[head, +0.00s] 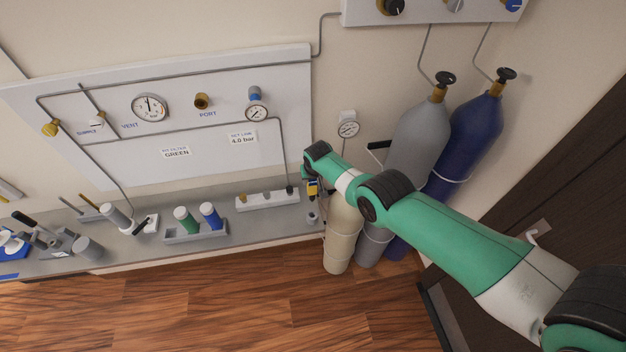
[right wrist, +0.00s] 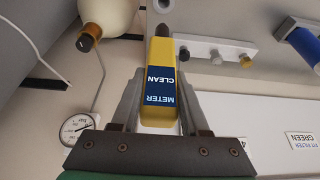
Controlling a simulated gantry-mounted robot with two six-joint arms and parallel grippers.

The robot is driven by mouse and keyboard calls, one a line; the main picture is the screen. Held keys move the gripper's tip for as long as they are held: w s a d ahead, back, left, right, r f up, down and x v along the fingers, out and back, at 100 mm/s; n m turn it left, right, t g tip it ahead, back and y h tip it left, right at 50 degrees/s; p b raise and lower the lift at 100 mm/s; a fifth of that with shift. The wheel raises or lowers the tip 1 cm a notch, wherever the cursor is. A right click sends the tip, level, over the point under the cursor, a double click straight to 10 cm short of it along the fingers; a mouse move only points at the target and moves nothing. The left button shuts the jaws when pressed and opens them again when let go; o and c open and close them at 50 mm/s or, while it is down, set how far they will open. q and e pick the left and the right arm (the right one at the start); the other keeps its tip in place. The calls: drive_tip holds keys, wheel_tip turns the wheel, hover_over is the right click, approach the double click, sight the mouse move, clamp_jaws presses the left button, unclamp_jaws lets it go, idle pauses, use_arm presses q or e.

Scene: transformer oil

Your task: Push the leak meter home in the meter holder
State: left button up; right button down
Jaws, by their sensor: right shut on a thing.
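The leak meter (right wrist: 160,62) is a yellow block with a dark blue label reading METER CLEAN and a dark tip. My right gripper (right wrist: 160,84) is shut on it, one finger along each side. In the head view the right gripper (head: 311,181) holds the meter (head: 313,190) over the right end of the bench. A small grey round cup with a dark opening, which looks like the meter holder (head: 312,217), stands just below it. In the right wrist view the holder (right wrist: 163,5) is cut by the top edge, beyond the meter's tip. The meter appears outside it. My left gripper is not in view.
A white block with several fittings (head: 266,200) lies left of the holder on the bench. A grey tray (head: 196,236) holds green and blue cylinders further left. A cream gas cylinder (head: 341,238) stands close to the right of the bench end, with grey and blue ones beyond.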

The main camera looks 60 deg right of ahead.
sight(313, 196)
drive_tip(key=shift+f+b, duration=4.6)
drive_tip(key=shift+f, duration=0.25)
drive_tip(key=shift+f+b, duration=0.4)
drive_tip(key=shift+b, duration=0.05)
drive_tip(key=shift+f+b, duration=2.4)
drive_tip(key=shift+c, duration=1.6)
unclamp_jaws()
drive_tip(key=shift+r, duration=0.15)
